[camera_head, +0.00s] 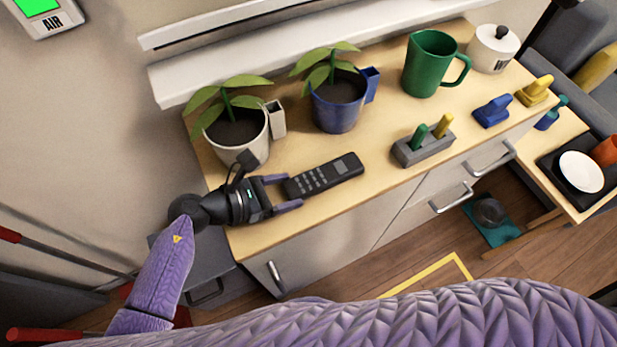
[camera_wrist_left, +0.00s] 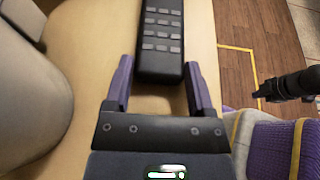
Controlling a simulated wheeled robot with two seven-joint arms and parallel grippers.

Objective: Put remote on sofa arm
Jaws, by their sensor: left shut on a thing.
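The black remote (camera_head: 325,176) lies along the wooden sideboard top, near its front edge. My left gripper (camera_head: 291,192) has its two purple fingers on either side of the remote's near end and is shut on it. In the left wrist view the remote (camera_wrist_left: 161,40) shows its grey buttons, with its end between the fingertips (camera_wrist_left: 160,75). A dark grey sofa (camera_head: 572,35) is at the upper right, only partly in view. A dark part (camera_wrist_left: 290,85) at the right of the wrist view may be my right gripper, but its jaws cannot be made out.
A white plant pot (camera_head: 238,150) stands close beside the left gripper, with a blue pot (camera_head: 338,115) beyond. A grey block with pegs (camera_head: 423,148), a green mug (camera_head: 430,65) and a white jar (camera_head: 492,50) stand farther right. A low table with a black tray (camera_head: 560,175) is at right.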

